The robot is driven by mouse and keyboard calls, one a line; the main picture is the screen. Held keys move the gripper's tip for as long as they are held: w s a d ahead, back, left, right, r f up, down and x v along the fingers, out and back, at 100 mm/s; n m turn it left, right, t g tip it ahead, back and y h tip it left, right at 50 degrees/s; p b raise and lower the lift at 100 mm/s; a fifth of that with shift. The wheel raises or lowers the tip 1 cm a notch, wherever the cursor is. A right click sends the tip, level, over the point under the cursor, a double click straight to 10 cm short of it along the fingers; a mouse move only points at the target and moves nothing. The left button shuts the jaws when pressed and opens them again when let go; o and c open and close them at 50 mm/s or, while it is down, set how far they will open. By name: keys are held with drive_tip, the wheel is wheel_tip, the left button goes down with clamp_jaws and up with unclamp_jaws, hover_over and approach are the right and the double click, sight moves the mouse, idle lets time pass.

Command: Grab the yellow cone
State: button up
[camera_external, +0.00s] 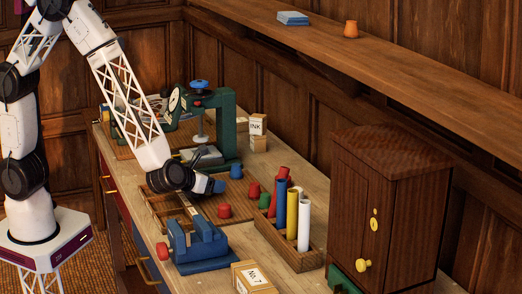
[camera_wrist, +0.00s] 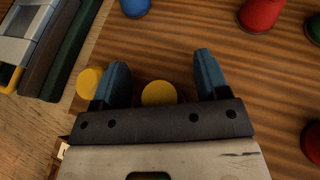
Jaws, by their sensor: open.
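In the wrist view two round yellow tops show. One yellow piece (camera_wrist: 158,93) lies between the blue fingers of my gripper (camera_wrist: 160,62), close to the palm and partly covered by it. The other yellow piece (camera_wrist: 88,82) is just left of the left finger, outside the jaws. I cannot tell from above which is a cone. My gripper is open, with no visible grip on anything. In the external view my gripper (camera_external: 214,186) is low over the wooden board (camera_external: 160,207); the yellow pieces are hidden there.
Around the jaws stand a blue piece (camera_wrist: 135,6), red pieces (camera_wrist: 260,14) and a green piece (camera_wrist: 314,28). A blue vise (camera_external: 198,246) is in front, a green press (camera_external: 222,125) behind. A rack of upright tubes (camera_external: 291,215) and a dark cabinet (camera_external: 385,200) stand at right.

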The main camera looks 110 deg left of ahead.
idle(0.4)
drive_tip(key=c, duration=1)
drive_tip(key=shift+r, duration=0.15)
drive_tip(key=shift+r, duration=1.4)
drive_tip(key=shift+s+r, duration=0.25)
drive_tip(key=s+d, duration=0.1)
drive_tip(key=s, duration=0.4)
drive_tip(key=s+d+r, duration=0.1)
drive_tip(key=s+d, duration=0.1)
drive_tip(key=s, duration=0.3)
drive_tip(key=s+d, duration=0.1)
drive_tip(key=s, duration=0.3)
drive_tip(key=shift+s+d+r, duration=0.2)
drive_tip(key=shift+s+d, duration=0.2)
